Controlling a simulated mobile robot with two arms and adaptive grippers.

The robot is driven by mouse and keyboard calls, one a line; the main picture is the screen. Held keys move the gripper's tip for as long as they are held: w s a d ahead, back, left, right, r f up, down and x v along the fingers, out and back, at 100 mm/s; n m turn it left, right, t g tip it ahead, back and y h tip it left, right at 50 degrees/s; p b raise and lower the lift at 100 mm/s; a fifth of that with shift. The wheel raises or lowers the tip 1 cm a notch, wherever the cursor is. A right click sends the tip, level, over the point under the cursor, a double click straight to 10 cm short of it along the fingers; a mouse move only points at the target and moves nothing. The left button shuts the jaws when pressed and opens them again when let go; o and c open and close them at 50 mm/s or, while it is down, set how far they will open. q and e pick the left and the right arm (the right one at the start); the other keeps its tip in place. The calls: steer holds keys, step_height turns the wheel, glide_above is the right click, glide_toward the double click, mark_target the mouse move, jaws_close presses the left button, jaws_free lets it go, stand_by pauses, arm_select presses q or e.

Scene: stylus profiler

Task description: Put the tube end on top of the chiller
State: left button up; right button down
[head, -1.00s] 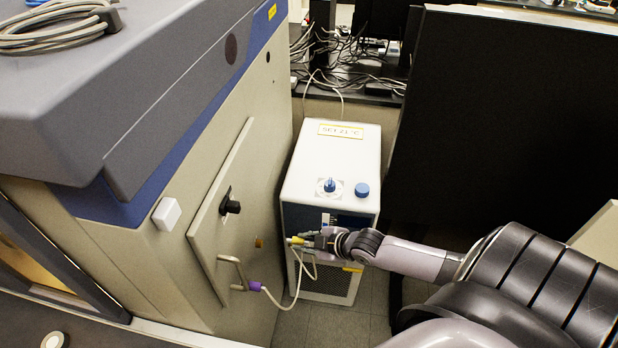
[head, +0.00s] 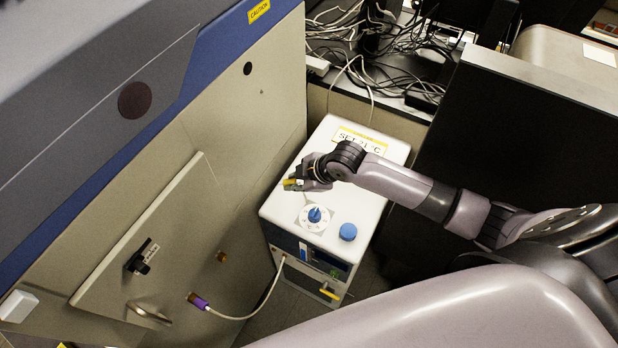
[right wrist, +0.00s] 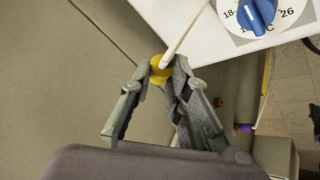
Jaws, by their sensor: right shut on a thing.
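The chiller (head: 375,210) is a white box with a blue dial (head: 314,214) and a blue cap (head: 347,232) on its top. My right gripper (head: 297,183) is above the left edge of that top, behind the dial. It is shut on the yellow tube end (head: 291,183). In the right wrist view the yellow tube end (right wrist: 160,68) sits between the fingertips, with a pale tube (right wrist: 182,35) running up from it. There it appears beside the chiller's top edge (right wrist: 205,50); its height above the top cannot be told. My left gripper is not in view.
A large beige and blue cabinet (head: 190,150) stands close on the left. A tube (head: 255,306) with a purple fitting (head: 200,302) runs from it to the chiller's front. Cables (head: 375,75) lie behind. A black panel (head: 510,130) stands on the right.

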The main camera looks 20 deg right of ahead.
steer(key=shift+r, duration=0.15)
steer(key=shift+s+a+r, duration=0.1)
steer(key=shift+a+r, duration=0.05)
steer(key=shift+a, duration=0.3)
steer(key=shift+d, duration=0.2)
steer(key=shift+f, duration=0.7)
step_height(320, 180, down, 5)
steer(key=b, duration=0.3)
steer(key=shift+r, duration=0.1)
steer(key=shift+f+b, duration=0.6)
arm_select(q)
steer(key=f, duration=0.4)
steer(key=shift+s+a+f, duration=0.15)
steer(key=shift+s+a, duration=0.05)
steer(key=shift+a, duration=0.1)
